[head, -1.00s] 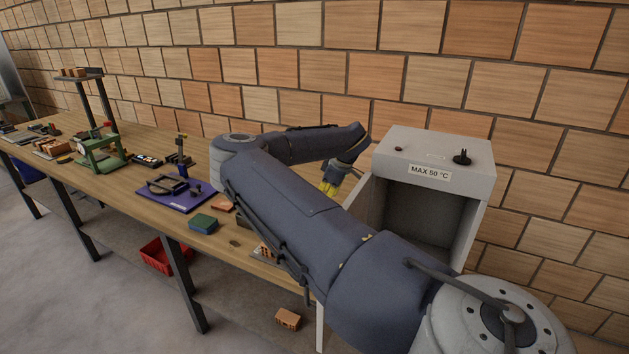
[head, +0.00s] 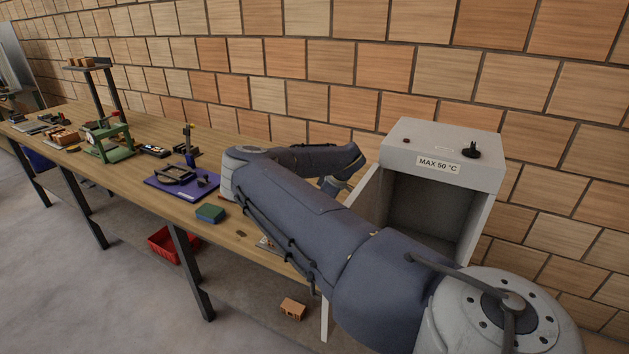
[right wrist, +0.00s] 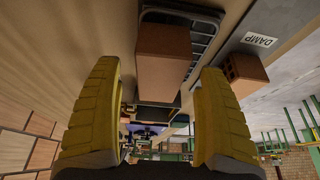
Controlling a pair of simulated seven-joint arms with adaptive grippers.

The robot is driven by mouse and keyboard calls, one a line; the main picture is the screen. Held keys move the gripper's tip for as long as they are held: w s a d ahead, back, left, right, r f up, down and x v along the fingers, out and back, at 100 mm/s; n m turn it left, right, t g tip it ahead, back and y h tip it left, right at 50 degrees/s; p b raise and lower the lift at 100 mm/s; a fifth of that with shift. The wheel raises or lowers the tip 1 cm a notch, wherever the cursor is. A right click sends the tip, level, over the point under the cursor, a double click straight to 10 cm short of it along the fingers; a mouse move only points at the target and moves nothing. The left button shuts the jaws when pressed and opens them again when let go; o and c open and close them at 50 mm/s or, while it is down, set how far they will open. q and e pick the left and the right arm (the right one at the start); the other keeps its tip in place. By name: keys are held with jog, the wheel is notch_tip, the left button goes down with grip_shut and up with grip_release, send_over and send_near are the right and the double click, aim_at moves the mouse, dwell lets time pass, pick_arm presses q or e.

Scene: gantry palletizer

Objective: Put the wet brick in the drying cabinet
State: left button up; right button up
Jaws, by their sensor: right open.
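The grey drying cabinet (head: 402,151), labelled MAX 50 °C, stands at the bench's right end with its front open and its door (head: 368,200) swung out to the left. The visible part inside looks empty. In the right wrist view, my right gripper (right wrist: 160,85) is open, its yellow fingers on either side of a plain reddish brick (right wrist: 163,55) with gaps. A second brick (right wrist: 245,75), with holes, is by a DAMP label (right wrist: 259,39). I cannot tell which brick is wet. In the head view my arm hides the right gripper's fingers. My left gripper is not in view.
On the bench (head: 140,180) are a blue board (head: 160,186) with tools, a green-and-blue block (head: 210,214) and a green scale-like device (head: 108,140). A red bin (head: 163,243) and a brick (head: 292,308) lie below bench height. A brick wall stands behind.

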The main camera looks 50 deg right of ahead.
jog(key=shift+x, duration=1.45)
jog(key=c, duration=1.6)
jog(key=shift+r, duration=0.1)
notch_tip(320, 180, up, 27)
jog(key=s+a+r+m+h, duration=0.1)
jog(key=s+a+r+m, duration=0.2)
jog(key=s, duration=0.6)
jog(key=s+a+r+m+h, duration=0.1)
jog(key=s+a+r+m, duration=0.2)
jog(key=s+a, duration=0.4)
jog(key=s+a+r+m+g+h, duration=0.1)
jog(key=s+a+m, duration=0.4)
jog(key=s, duration=0.8)
notch_tip(320, 180, up, 3)
jog(key=shift+s+a+f+h, duration=0.1)
jog(key=shift+s+a+h, duration=0.1)
jog(key=shift+h, duration=0.3)
